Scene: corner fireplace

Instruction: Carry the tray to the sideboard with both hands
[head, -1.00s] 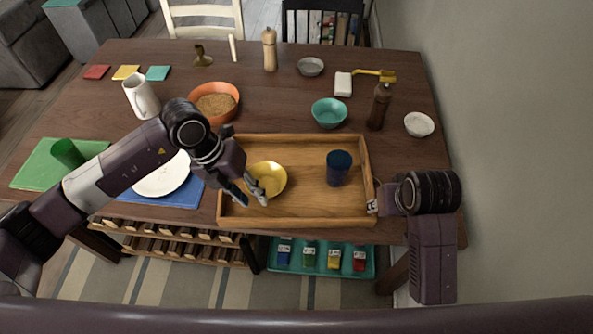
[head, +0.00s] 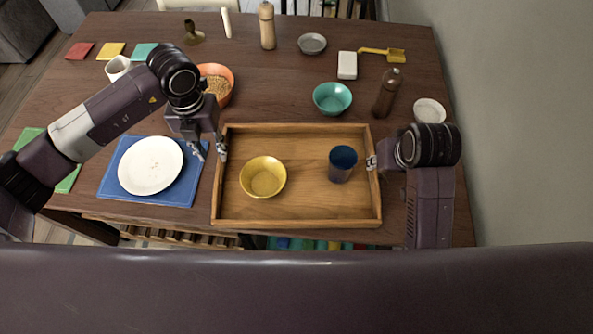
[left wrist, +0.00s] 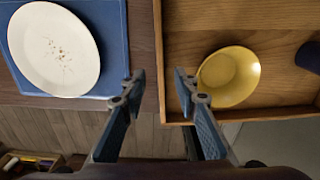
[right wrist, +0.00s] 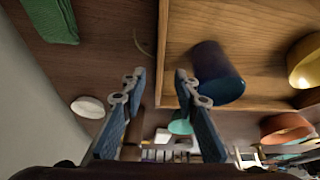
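The wooden tray (head: 300,218) lies on the brown table with a yellow bowl (head: 263,178) and a dark blue cup (head: 342,164) in it. My left gripper (head: 211,151) is at the tray's left wall. In the left wrist view its fingers (left wrist: 157,85) are open and apart, with the wall (left wrist: 158,45) lined up between them. My right gripper (head: 371,162) is at the tray's right wall. In the right wrist view its fingers (right wrist: 160,85) are also open, on either side of the wall's line (right wrist: 162,40). I see no sideboard.
A white plate (head: 150,166) on a blue mat (head: 118,186) lies close left of the tray. An orange bowl (head: 216,84), teal bowl (head: 332,98), brown bottle (head: 387,92) and white bowl (head: 429,110) stand behind it. A wall (head: 520,120) runs along the right.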

